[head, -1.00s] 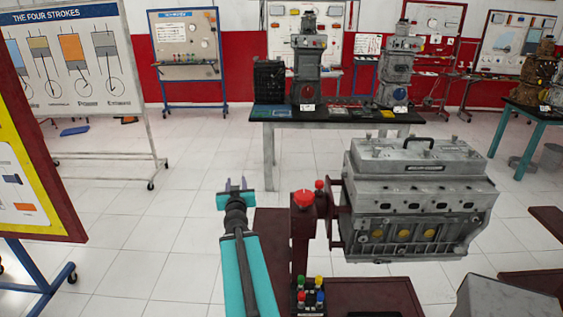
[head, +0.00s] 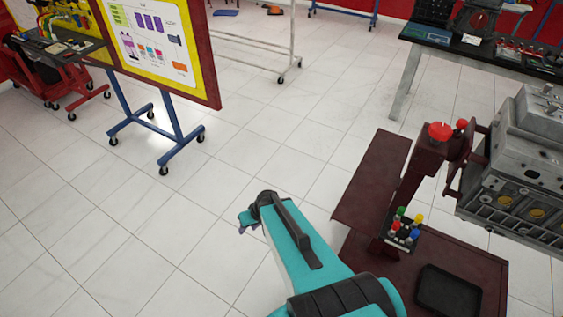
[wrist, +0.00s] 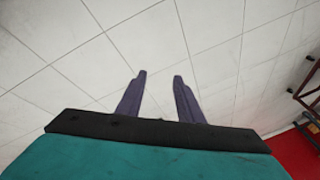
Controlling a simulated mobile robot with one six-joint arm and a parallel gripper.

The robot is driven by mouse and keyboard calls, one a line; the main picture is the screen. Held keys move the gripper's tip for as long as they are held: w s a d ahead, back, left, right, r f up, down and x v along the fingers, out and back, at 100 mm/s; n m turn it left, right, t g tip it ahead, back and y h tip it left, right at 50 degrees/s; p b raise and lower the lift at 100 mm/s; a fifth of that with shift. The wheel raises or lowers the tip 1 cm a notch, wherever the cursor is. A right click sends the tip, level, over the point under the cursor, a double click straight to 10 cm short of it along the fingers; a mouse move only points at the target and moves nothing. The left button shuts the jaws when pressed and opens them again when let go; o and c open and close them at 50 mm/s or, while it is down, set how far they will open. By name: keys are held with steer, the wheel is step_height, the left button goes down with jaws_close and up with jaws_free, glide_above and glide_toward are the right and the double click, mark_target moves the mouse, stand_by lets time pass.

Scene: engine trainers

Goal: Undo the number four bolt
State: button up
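A grey engine block (head: 520,165) hangs on a dark red stand (head: 420,165) at the right edge of the head view. It is cut off by the picture edge, and no bolt marked number four can be made out. My gripper (head: 246,222) is in the lower middle of the head view, left of the stand and well apart from the engine. In the wrist view, the two fingers of my gripper (wrist: 159,90) are spread with bare floor between them. It is open and empty.
A yellow poster board (head: 150,40) stands on blue legs at upper left. A dark workbench (head: 480,60) is at upper right. The middle floor is clear.

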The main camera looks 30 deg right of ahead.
steer(key=s+a+f+g+h, duration=0.1)
steer(key=s+a+f+g, duration=0.2)
steer(key=s, duration=0.9)
steer(key=s+a+f+n+g+h, duration=0.1)
steer(key=s+a+f+g, duration=0.3)
steer(key=s, duration=0.8)
steer(key=shift+s+a+f+g+h+b, duration=0.4)
steer(key=shift+f+g, duration=0.45)
steer(key=shift+g, duration=0.35)
steer(key=shift+w+n, duration=0.15)
steer(key=shift+n, duration=0.15)
